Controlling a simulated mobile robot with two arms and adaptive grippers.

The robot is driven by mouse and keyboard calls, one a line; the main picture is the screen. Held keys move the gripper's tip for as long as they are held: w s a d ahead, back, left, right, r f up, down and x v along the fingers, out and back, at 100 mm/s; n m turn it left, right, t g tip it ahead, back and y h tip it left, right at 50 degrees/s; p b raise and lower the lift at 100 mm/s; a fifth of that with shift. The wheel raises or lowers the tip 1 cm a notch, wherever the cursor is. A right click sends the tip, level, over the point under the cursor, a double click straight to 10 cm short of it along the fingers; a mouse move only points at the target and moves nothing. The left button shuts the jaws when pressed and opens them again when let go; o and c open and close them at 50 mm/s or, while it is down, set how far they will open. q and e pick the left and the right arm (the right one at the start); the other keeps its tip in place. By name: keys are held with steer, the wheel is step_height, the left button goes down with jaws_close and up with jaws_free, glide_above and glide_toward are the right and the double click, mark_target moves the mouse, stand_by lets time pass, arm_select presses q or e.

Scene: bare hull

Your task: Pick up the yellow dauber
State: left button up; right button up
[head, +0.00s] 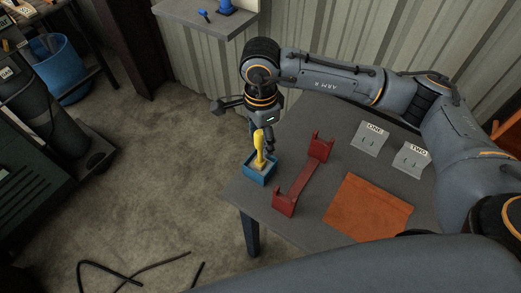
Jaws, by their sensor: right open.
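The yellow dauber (259,150) stands upright in a small blue open box (260,173) at the left corner of the grey table. My right gripper (262,146) is open and comes down from above, right over the box. Its fingers are close around or beside the dauber's upper part; I cannot tell whether they touch it. My left gripper is not in view.
A red bracket (303,181) stands just right of the box. An orange mat (367,208) and plates marked ONE (370,139) and TWO (411,158) lie farther right. A shelf with blue items (208,15) is behind. Cables (140,271) lie on the floor.

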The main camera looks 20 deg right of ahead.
steer(key=shift+f, duration=0.1)
jaws_close()
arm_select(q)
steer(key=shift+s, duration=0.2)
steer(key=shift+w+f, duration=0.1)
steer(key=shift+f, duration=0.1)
